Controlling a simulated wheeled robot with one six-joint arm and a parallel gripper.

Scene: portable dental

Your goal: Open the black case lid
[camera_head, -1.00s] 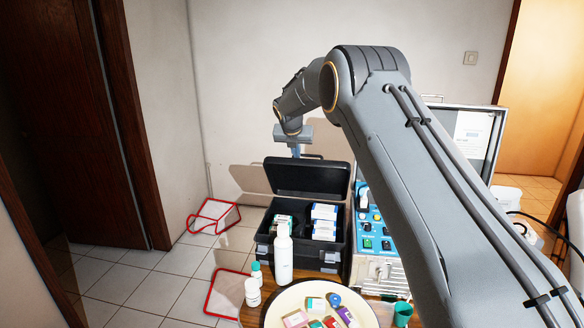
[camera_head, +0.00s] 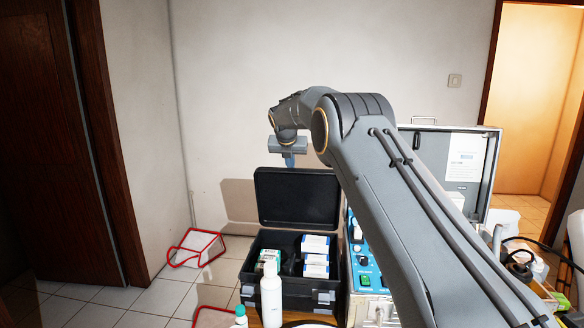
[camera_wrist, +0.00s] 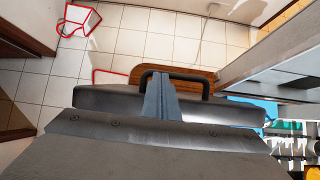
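The black case (camera_head: 325,298) stands on the table with its lid (camera_head: 297,200) up, roughly upright at the back, its inner face towards the head camera. My gripper (camera_head: 290,161) is above and just behind the lid's top edge; its fingertips are partly hidden there. The wrist view shows my gripper (camera_wrist: 160,96) with its fingers together and nothing seen between them. In that view a dark case edge (camera_wrist: 105,97) and a black handle (camera_wrist: 188,76) lie right by the fingers. Whether the fingers touch the lid is not clear.
White-and-blue boxes (camera_head: 315,255) are inside the case. A white bottle (camera_head: 271,300) stands in front of it. A blue control panel (camera_head: 365,265) and an open grey lid (camera_head: 460,165) are to the right. The wall is close behind; tiled floor (camera_head: 100,312) is free at left.

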